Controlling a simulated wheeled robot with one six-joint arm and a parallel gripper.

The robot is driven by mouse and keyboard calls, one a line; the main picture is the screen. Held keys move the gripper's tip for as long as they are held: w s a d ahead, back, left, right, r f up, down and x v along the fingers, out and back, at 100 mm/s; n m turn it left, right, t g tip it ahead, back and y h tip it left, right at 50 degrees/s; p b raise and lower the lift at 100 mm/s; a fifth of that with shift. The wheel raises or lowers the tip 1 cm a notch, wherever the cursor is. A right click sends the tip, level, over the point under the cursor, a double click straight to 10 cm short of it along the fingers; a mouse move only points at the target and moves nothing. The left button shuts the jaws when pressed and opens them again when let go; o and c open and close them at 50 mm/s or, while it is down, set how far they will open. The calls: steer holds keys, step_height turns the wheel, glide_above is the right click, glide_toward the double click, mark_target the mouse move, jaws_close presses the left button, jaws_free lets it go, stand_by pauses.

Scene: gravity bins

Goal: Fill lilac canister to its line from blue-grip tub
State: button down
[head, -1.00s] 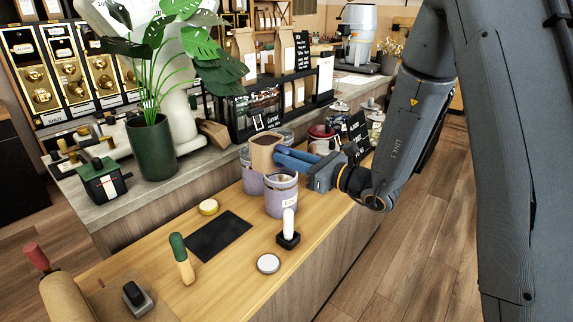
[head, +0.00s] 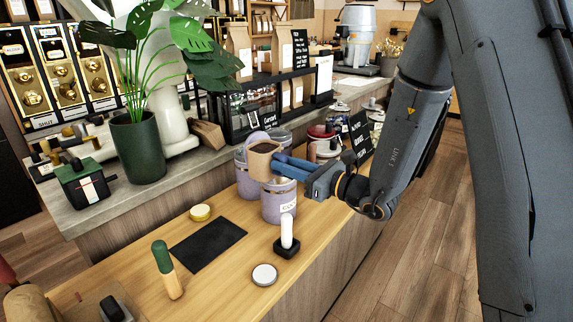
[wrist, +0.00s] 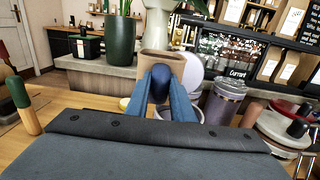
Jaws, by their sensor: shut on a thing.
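My gripper (head: 285,163) is shut on the blue handle (wrist: 159,84) of a tan, open-topped tub (head: 260,162). The tub also shows in the wrist view (wrist: 163,58), ahead of my fingers, and looks roughly upright. It is held above the counter, over the rear-left side of the rim of a labelled lilac canister (head: 280,204) in the head view. The gripper and tub partly cover that canister's top, so its line and fill level cannot be read. The tub's contents are not clear. More lilac canisters stand behind, one showing in the wrist view (wrist: 224,102).
A black mat (head: 208,243), a yellow lid (head: 200,212), a pale disc (head: 264,275), a white-handled tool on a black base (head: 287,245) and a green-topped wooden handle (head: 165,270) are on the wooden counter. A potted plant (head: 138,150) stands on the grey counter behind.

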step_height(320, 180, down, 2)
steer(key=shift+f+b, duration=0.2)
steer(key=shift+b, duration=0.5)
steer(key=m+p, duration=0.2)
steer(key=r+m+p, duration=0.1)
steer(key=m+p, duration=0.1)
steer(key=shift+s+a+r, duration=0.2)
steer(key=shift+s, duration=0.15)
steer(key=m+p, duration=0.3)
steer(key=m, duration=0.1)
steer(key=shift+m, duration=0.3)
steer(key=shift+f+m+p, duration=0.1)
steer(key=shift+m+p, duration=0.45)
steer(key=shift+m, duration=0.45)
